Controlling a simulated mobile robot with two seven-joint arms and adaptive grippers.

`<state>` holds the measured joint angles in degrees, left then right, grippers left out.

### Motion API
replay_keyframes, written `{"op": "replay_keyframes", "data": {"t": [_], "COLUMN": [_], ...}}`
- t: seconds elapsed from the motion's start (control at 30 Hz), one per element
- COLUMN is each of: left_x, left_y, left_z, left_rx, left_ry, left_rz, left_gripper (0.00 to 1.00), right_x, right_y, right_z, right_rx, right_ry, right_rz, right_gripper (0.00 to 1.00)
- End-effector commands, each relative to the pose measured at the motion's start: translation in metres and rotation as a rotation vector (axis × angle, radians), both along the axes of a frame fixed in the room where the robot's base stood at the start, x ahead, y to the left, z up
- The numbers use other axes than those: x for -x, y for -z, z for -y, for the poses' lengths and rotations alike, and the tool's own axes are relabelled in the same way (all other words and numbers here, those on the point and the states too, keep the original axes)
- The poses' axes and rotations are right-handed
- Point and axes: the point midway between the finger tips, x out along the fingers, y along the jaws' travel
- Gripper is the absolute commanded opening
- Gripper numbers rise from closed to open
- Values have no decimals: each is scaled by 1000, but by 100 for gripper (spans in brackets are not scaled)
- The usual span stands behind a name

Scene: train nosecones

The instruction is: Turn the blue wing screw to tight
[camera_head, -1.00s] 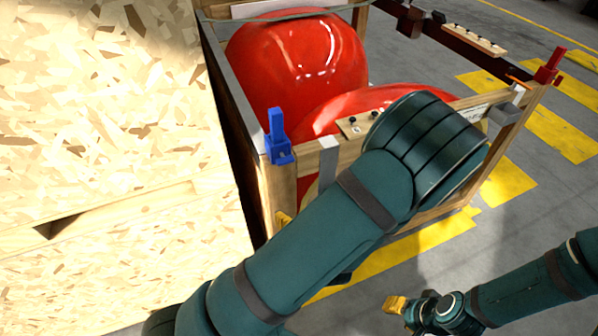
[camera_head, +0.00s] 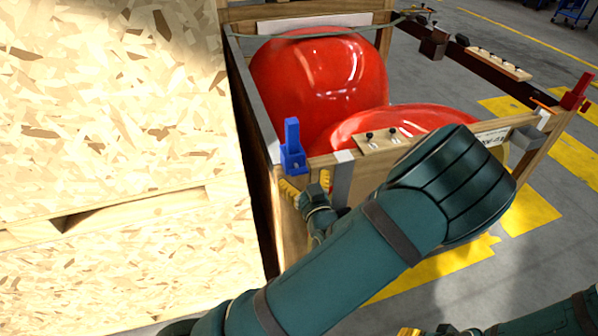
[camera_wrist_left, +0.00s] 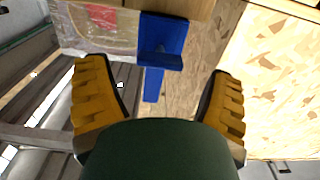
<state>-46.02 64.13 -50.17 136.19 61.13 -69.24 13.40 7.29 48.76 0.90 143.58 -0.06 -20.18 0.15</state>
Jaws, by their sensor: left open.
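The blue wing screw (camera_head: 292,148) stands upright at the near left corner of the wooden crate (camera_head: 375,158). My left gripper (camera_head: 308,185) is just below it in the head view, beside the crate's front, with its yellow fingers apart. In the left wrist view the blue wing screw (camera_wrist_left: 163,42) shows ahead of the open fingers (camera_wrist_left: 160,98), in line with the gap between them and not touched by either. My forearm covers part of the crate's front. One yellow fingertip of my right gripper (camera_head: 410,331) shows at the bottom edge; the rest is cut off.
Red nosecones (camera_head: 320,85) fill the crate. A red wing screw (camera_head: 577,92) is at its right corner. A tall chipboard box (camera_head: 110,130) stands close on the left, with a narrow gap. The floor at the right is open, with yellow markings (camera_head: 520,215).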

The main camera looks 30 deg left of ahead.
Motion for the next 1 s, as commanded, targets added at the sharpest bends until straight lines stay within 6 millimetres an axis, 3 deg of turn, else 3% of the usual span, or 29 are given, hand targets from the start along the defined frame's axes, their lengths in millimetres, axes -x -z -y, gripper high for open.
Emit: {"op": "replay_keyframes", "data": {"t": [0.23,0.6,0.63,0.67,0.8,0.83,1.0], "left_x": [-18,-21,-21,-21,-21,-21,-21], "left_y": [0,0,0,0,0,0,0], "left_z": [-21,-25,-25,-25,-25,-25,-25], "left_rx": [0,-1,-1,-1,-1,-1,-2], "left_ry": [0,0,0,0,0,0,0], "left_rz": [0,-1,-1,-1,-1,-1,-4], "left_gripper": [83,83,79,68,19,14,14], "right_x": [-1,-1,-1,-1,-1,-1,-1], "right_y": [3,3,3,3,3,3,2], "right_z": [0,0,0,0,0,0,0], "right_rx": [0,0,0,0,0,0,0], "right_ry": [1,1,1,1,1,1,1], "right_rz": [2,2,2,2,2,2,2], "right_gripper": [47,47,47,47,47,47,47]}}
